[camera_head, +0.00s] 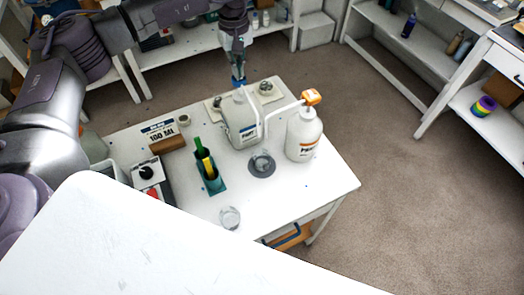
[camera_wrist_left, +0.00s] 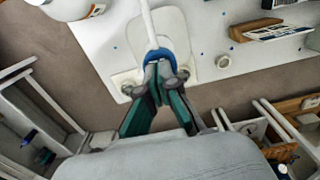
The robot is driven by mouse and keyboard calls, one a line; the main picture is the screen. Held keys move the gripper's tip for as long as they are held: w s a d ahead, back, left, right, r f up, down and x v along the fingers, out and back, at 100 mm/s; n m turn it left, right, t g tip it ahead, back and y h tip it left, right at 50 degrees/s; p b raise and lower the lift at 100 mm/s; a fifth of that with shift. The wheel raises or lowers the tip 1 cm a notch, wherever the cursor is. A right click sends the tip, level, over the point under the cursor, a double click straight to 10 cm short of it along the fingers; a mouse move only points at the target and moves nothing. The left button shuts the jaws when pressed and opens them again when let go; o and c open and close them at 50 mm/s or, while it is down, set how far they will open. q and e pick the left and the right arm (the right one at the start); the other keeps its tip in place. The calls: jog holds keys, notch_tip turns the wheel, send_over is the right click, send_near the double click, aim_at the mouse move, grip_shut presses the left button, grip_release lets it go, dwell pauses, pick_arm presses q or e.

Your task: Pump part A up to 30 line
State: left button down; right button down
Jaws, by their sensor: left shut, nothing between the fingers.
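A white jug with a blue pump head (camera_head: 241,126) stands on the table. Its label's letter is unclear. My left gripper (camera_head: 238,76) points down at the pump head; its fingers are together and empty. In the left wrist view the fingertips (camera_wrist_left: 160,78) overlap the blue pump head (camera_wrist_left: 152,58); I cannot tell if they touch it. A white bottle with an orange pump (camera_head: 303,137) stands to the right. A clear cup (camera_head: 262,160) stands on a dark round pad in front, near the spouts. Its fill and marks are too small to read. My right gripper is not in view.
A second clear cup (camera_head: 230,217) stands near the table's front edge. A teal holder with sticks (camera_head: 211,180), a device with a black knob (camera_head: 147,173) and a "100 ml" sign (camera_head: 160,131) are on the left. The table's right front corner is clear.

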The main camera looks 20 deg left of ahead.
aim_at(239, 80)
pick_arm(q)
jog(key=shift+r, duration=0.25)
dwell(0.3)
jog(key=shift+f+b, duration=1.75)
jog(key=shift+f, duration=0.55)
jog(key=shift+r+p, duration=1.35)
jog(key=shift+r, duration=1)
jog(key=shift+f+b, duration=1.35)
jog(key=shift+f, duration=0.55)
jog(key=shift+r, duration=0.15)
